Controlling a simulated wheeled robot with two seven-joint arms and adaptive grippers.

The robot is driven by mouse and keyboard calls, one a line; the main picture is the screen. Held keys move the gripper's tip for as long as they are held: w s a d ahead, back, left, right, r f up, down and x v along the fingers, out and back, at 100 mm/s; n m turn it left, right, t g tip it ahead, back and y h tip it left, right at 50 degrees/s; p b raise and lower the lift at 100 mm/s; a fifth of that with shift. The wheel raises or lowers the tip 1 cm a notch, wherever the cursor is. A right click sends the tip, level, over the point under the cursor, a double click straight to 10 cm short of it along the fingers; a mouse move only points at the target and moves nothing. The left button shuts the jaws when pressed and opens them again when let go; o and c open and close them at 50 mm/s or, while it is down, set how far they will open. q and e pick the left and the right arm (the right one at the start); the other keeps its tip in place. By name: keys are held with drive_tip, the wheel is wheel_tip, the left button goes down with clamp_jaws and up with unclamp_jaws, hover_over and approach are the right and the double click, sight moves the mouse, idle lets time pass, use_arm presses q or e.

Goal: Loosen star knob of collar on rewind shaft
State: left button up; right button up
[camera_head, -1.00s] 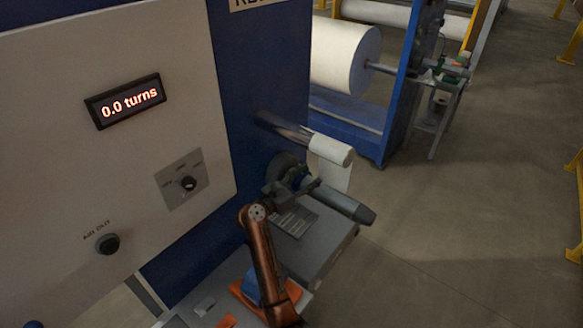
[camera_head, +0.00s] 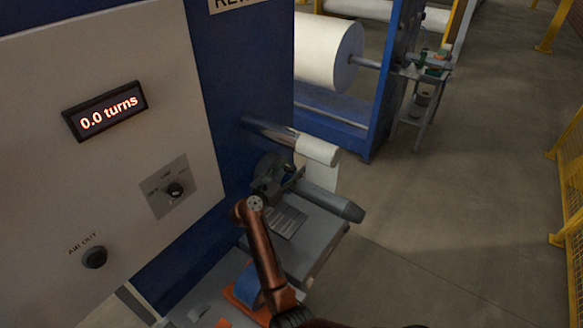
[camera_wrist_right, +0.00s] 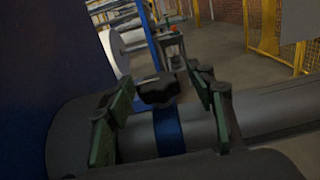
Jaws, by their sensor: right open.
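In the right wrist view the dark star knob (camera_wrist_right: 158,91) stands up from a blue collar (camera_wrist_right: 169,131) around the grey rewind shaft (camera_wrist_right: 200,126). My right gripper (camera_wrist_right: 162,86) is open, with one green-padded finger left of the knob and the other right of it. I see gaps between the knob and both fingers. In the head view my right gripper (camera_head: 279,180) is at the inner part of the shaft (camera_head: 332,201), near the blue machine wall. There the gripper and arm hide the knob and collar. My left gripper is not in view.
A white-covered roller (camera_head: 318,150) sits just above and behind the shaft. A grey shelf (camera_head: 310,250) lies below it. The panel has a display (camera_head: 105,110) reading 0.0 turns, a selector knob (camera_head: 174,190) and a black button (camera_head: 95,257). Open floor lies to the right.

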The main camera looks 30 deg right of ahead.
drive_tip(key=shift+a, duration=0.15)
drive_tip(key=shift+w, duration=0.1)
drive_tip(key=shift+c, duration=1.1)
drive_tip(key=c, duration=1)
drive_tip(key=shift+o, duration=0.2)
drive_tip(key=shift+r+t+p, duration=0.2)
drive_tip(key=shift+t+p, duration=0.1)
drive_tip(key=shift+p, duration=0.25)
drive_tip(key=n+t+y+p, duration=0.4)
drive_tip(key=y+p, duration=0.1)
drive_tip(key=p, duration=0.6)
drive_tip(key=n+t+y+p, duration=0.5)
drive_tip(key=p, duration=0.6)
drive_tip(key=shift+r, duration=0.2)
drive_tip(key=shift+f+n+t+y+p, duration=0.15)
drive_tip(key=shift+n+t+y+p, duration=0.25)
drive_tip(key=shift+n+y+p, duration=0.55)
drive_tip(key=shift+w+f+n+y+p, duration=0.1)
drive_tip(key=shift+n+y+p, duration=0.45)
drive_tip(key=shift+y, duration=0.7)
drive_tip(key=shift+t+y, duration=0.3)
